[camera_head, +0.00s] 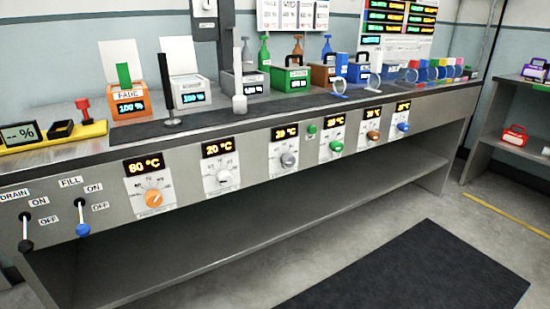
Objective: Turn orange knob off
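The orange knob (153,198) is on the front panel of the long counter, at the left of a row of several knobs. It sits on a white dial plate below a display (144,165) that reads about 80 °C. A white knob (223,176) is to its right, under a display reading about 20 °C. No gripper or arm covers the orange knob. Neither my left nor my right gripper shows in the head view.
Drain and fill levers (82,229) stick out from the panel left of the orange knob. An orange box (128,103) and other coloured modules stand on the counter (60,160). A dark mat (420,270) lies on the floor in front. A shelf stands at the right.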

